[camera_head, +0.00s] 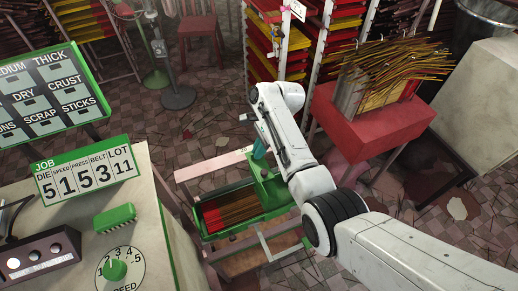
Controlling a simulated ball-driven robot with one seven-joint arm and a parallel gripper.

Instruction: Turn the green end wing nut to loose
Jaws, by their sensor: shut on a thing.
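A green machine end (268,188) stands at the right end of a green trough (237,209) holding brown sticks and red pieces. My gripper (262,143) is at the top of this green end, at the end of my white arm, which folds down in front of it. A small teal part (259,149) shows there, just above the green end. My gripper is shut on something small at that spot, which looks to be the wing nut. The nut's wings and the fingertips are too small and too covered to make out, so its turn angle cannot be told.
A red table (372,125) with bundles of incense sticks (392,78) stands right of my arm. A cabinet with a JOB sign (87,181), green block (114,217) and speed dial (114,270) is at left. Stick racks (276,45) stand behind.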

